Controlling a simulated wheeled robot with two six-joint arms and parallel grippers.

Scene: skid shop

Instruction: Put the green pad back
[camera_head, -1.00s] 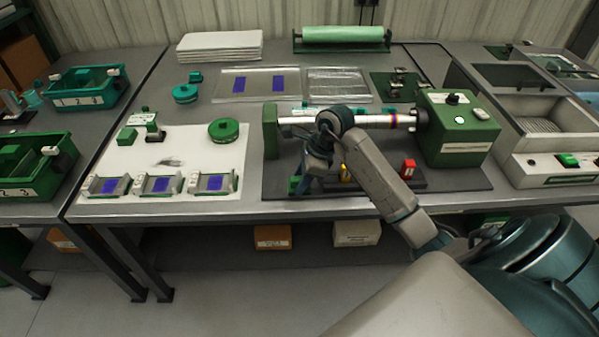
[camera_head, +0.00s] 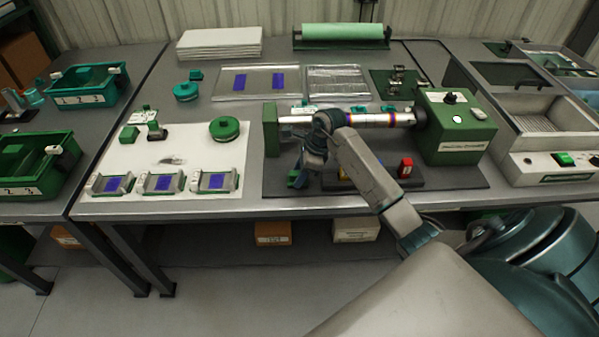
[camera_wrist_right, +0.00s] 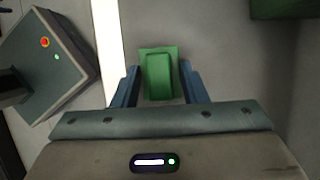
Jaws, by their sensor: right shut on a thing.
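The green pad (camera_wrist_right: 158,75) is a small block with a raised grip, in the right wrist view. It sits between the two blue fingers of my right gripper (camera_wrist_right: 159,82), which is shut on it. In the head view my right gripper (camera_head: 303,180) hangs over the left part of the dark base mat, below the roller shaft. A green piece (camera_head: 293,178) shows beside its fingers. A dark block (camera_head: 424,182) to the right bears a red pad (camera_head: 405,168); my arm hides much of it. My left gripper is not in view.
The shaft (camera_head: 370,119) runs above the gripper between a green post (camera_head: 270,130) and a green motor box (camera_head: 455,135). A white board (camera_head: 190,145) with several framed blue pieces lies to the left. The mat's front left part (camera_head: 275,188) is bare.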

